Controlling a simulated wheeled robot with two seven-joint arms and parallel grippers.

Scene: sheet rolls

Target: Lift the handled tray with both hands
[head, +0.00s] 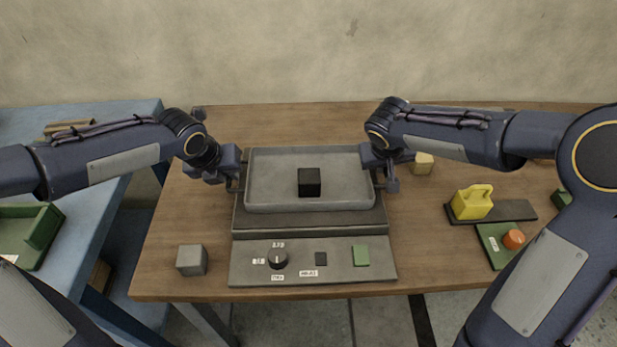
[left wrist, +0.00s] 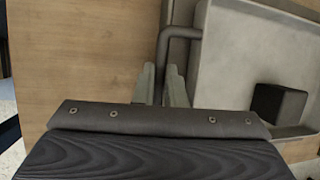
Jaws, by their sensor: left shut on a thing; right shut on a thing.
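The grey handled tray (head: 270,204) is in the middle of the wooden table in the head view, with a black cube (head: 309,182) inside it. The tray sits at or just above a grey base; I cannot tell if there is a gap. My left gripper (head: 236,178) is shut on the tray's left handle. In the left wrist view the fingers (left wrist: 163,88) close around this bent handle (left wrist: 178,36), and the tray wall and black cube (left wrist: 278,104) show at right. My right gripper (head: 380,176) is shut at the tray's right side, its handle mostly hidden by the gripper.
A control panel (head: 340,275) with a knob and buttons lies in front of the tray. A grey cube (head: 192,260) stands front left. At right are a beige block (head: 422,164), a yellow handled block (head: 472,203) and an orange piece (head: 513,240) on a green plate.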

